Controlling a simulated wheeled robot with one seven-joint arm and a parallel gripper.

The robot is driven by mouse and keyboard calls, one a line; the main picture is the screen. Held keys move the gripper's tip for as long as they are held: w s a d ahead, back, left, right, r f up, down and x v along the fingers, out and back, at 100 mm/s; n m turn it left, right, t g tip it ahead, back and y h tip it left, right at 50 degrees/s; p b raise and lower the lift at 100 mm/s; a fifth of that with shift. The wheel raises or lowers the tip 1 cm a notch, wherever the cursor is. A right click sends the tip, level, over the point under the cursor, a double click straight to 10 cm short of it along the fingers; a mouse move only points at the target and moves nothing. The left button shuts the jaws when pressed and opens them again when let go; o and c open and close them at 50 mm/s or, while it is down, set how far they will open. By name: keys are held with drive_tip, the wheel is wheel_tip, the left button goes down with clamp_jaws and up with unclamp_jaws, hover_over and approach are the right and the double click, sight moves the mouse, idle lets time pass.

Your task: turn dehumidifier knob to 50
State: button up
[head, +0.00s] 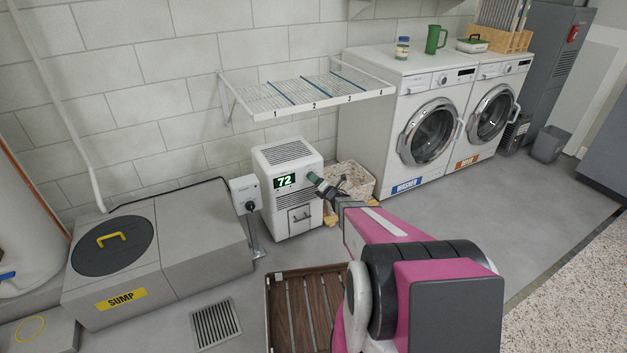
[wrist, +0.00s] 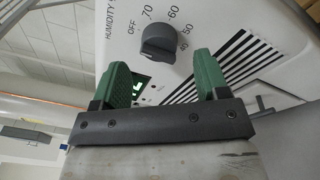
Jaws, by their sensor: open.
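The white dehumidifier (head: 292,212) stands on the floor against the wall, and its green display (head: 285,181) reads 72. Its dark grey knob (wrist: 158,43) shows in the wrist view, with OFF, 70, 60, 50 and 40 printed around it. I cannot tell clearly which mark the knob points to. My gripper (wrist: 161,63) is open, with its two green fingers spread on either side below the knob in the picture, apart from it. In the head view my gripper (head: 318,184) is at the dehumidifier's upper right and hides the knob.
A wire rack (head: 300,90) juts from the wall above. A slatted wooden tray (head: 300,310) lies on the floor in front. The sump cover (head: 200,230) is left.

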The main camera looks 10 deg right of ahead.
drive_tip(key=x, duration=0.3)
drive_tip(key=shift+w, duration=0.15)
drive_tip(key=c, duration=0.9)
